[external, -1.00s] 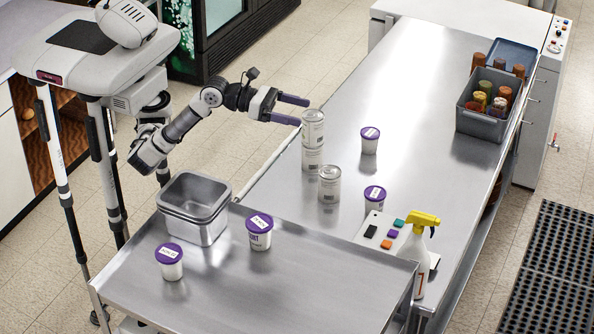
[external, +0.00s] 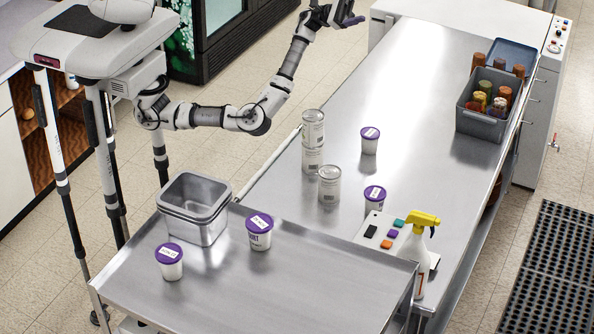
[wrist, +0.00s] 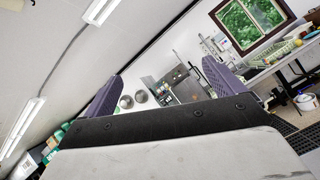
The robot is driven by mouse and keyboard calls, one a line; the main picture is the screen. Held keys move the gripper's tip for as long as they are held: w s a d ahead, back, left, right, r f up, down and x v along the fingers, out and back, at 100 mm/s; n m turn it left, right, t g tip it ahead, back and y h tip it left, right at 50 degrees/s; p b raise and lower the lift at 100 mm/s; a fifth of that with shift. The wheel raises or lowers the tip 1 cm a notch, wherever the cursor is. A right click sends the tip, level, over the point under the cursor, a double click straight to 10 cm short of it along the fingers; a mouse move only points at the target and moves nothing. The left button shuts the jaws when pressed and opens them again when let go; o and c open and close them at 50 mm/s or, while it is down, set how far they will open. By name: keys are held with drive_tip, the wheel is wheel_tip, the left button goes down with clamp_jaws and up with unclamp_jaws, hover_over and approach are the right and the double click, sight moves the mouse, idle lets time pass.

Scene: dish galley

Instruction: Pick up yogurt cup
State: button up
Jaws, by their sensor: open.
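Several white yogurt cups with purple, labelled lids stand upright. One yogurt cup (external: 369,141) is on the long steel counter behind the cans, and another (external: 374,199) is beside the white board. Two more, a nearer cup (external: 169,263) and a larger-looking cup (external: 260,233), stand on the steel cart. My gripper (external: 350,19) is raised high at the top of the external view, far from every cup. In the wrist view my gripper (wrist: 163,86) has its purple fingers wide apart with nothing between them. No cup shows in the wrist view.
Stacked cans (external: 313,140) and a single can (external: 329,185) stand near the counter's left edge. Steel pans (external: 194,220) sit on the cart (external: 290,290). A spray bottle (external: 415,262) and a grey crate of jars (external: 482,124) stand on the counter (external: 420,110), whose far middle is clear.

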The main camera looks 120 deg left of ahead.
drive_tip(key=s+a+f+n+g+y+p, duration=0.25)
drive_tip(key=s+a+f+n+g, duration=0.6)
drive_tip(key=s+a+f, duration=0.75)
approach(368, 131)
drive_tip(key=shift+m+g+y, duration=0.25)
drive_tip(key=shift+m+g, duration=0.1)
drive_tip(key=x, duration=0.4)
drive_tip(key=shift+w+d+r+b, duration=0.2)
drive_tip(key=shift+w+d+b, duration=0.1)
drive_tip(key=shift+w+b, duration=0.15)
drive_tip(key=shift+x, duration=0.9)
drive_tip(key=b+x, duration=0.1)
drive_tip(key=x, duration=0.1)
drive_tip(key=b+x, duration=0.1)
drive_tip(key=b, duration=0.1)
drive_tip(key=shift+w+a+f, duration=0.1)
drive_tip(key=shift+w+f, duration=0.2)
drive_tip(key=shift+f, duration=0.05)
drive_tip(key=shift+w+r+b, duration=0.1)
drive_tip(key=shift+w+b, duration=0.2)
drive_tip(key=shift+w, duration=0.1)
drive_tip(key=shift+c, duration=0.4)
